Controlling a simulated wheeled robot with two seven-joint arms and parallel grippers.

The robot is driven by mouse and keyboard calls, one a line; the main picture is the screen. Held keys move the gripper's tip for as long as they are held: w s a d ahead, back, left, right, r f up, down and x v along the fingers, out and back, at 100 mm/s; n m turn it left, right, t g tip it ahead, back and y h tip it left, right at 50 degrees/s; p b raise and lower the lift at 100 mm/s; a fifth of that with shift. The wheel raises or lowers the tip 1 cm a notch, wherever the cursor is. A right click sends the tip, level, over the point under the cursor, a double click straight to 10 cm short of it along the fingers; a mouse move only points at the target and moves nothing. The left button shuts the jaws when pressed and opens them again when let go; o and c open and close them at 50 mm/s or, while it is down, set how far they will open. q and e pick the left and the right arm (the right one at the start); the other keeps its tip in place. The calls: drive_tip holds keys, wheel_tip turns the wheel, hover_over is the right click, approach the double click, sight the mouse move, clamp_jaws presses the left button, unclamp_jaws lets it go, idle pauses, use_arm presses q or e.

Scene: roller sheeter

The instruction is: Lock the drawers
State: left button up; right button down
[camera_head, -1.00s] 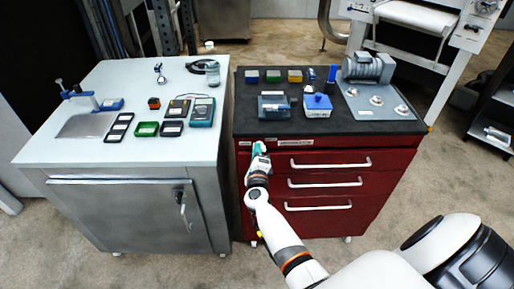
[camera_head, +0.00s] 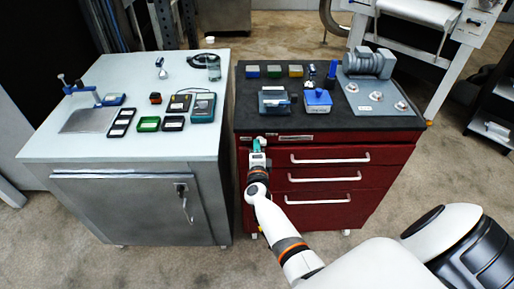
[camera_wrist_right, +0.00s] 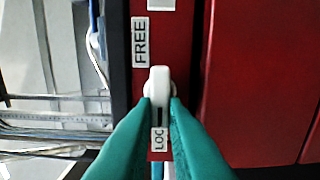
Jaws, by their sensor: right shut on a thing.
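The red drawer cabinet (camera_head: 345,152) has three drawers with white handles, all looking closed. In the right wrist view, a white lock lever (camera_wrist_right: 159,78) sits on its red front (camera_wrist_right: 180,40), between a FREE label (camera_wrist_right: 140,40) above and a partly hidden LOC label (camera_wrist_right: 159,138) below. My right gripper (camera_wrist_right: 159,104) has its green fingertips closed on both sides of the lever. In the head view this gripper (camera_head: 258,147) is at the cabinet's upper left front and hides the lever. My left gripper is not in view.
A grey cabinet (camera_head: 135,215) with a keyed door stands close on the left, a narrow gap between. Small trays and meters lie on its top. The red cabinet's black top (camera_head: 250,115) carries boxes and a motor plate (camera_head: 385,100). Carpet floor is open in front.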

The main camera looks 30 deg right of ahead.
drive_tip(key=shift+f, duration=0.1)
drive_tip(key=c, duration=1.5)
unclamp_jaws()
drive_tip(key=shift+o, duration=0.2)
drive_tip(key=p+v, duration=0.3)
drive_tip(key=v, duration=0.9)
drive_tip(key=shift+s, duration=0.1)
